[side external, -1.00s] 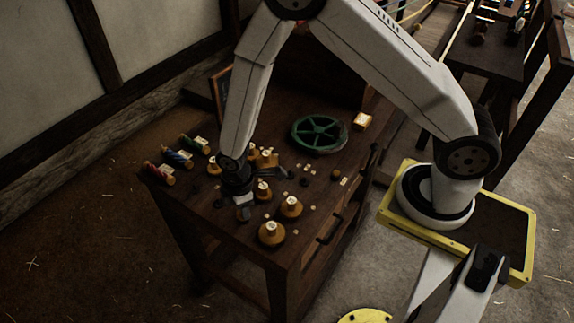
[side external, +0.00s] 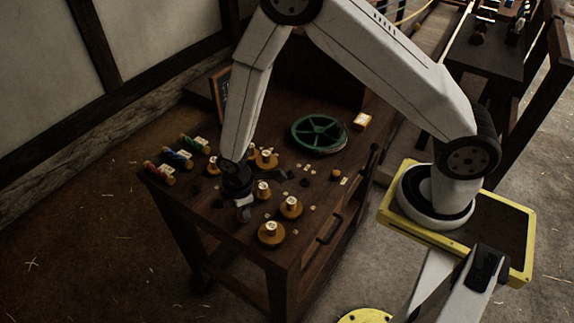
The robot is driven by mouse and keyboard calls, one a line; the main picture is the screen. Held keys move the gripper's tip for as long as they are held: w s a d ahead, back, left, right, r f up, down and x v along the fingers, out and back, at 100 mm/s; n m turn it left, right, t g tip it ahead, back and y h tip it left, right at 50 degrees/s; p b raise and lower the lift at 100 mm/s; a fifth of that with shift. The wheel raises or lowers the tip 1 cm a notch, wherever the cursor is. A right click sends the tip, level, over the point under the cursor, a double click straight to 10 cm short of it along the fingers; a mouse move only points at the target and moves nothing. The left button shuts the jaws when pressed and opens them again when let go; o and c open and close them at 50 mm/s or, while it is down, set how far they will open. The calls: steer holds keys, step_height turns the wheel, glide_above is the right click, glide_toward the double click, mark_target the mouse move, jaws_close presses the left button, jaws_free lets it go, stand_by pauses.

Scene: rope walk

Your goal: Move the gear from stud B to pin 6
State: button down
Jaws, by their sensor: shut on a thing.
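My gripper (side external: 243,207) is low over the left part of the wooden bench, among brass-coloured posts with pale tops. It points down and is shut on a small piece, which I take to be the gear; its shape is mostly hidden by my gripper and wrist. Posts stand close by: one just right of my gripper (side external: 263,190), one further right (side external: 291,207) and one nearer the front edge (side external: 271,233). Another post (side external: 266,159) stands behind. Any markings are too small to read, so I cannot tell which are stud B and pin 6.
A large green spoked wheel (side external: 319,134) lies at the back of the bench (side external: 232,233). A small orange-and-white box (side external: 362,121) is beside it. Red, blue and green rolls (side external: 178,157) lie along the left edge. Several small dark and pale pieces are scattered right of my gripper.

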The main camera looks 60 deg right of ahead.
steer(key=shift+c, duration=1.6)
jaws_free()
steer(key=shift+r, duration=3.95)
steer(key=shift+s+d+r, duration=0.1)
steer(key=shift+d+r, duration=0.2)
steer(key=shift+r, duration=0.1)
steer(key=s+d+r+m+t, duration=0.2)
steer(key=s+d+r+m, duration=0.6)
steer(key=d+r+m, duration=0.2)
steer(key=shift+d+m+t, duration=0.3)
steer(key=shift+d+m, duration=0.1)
steer(key=shift+m, duration=0.6)
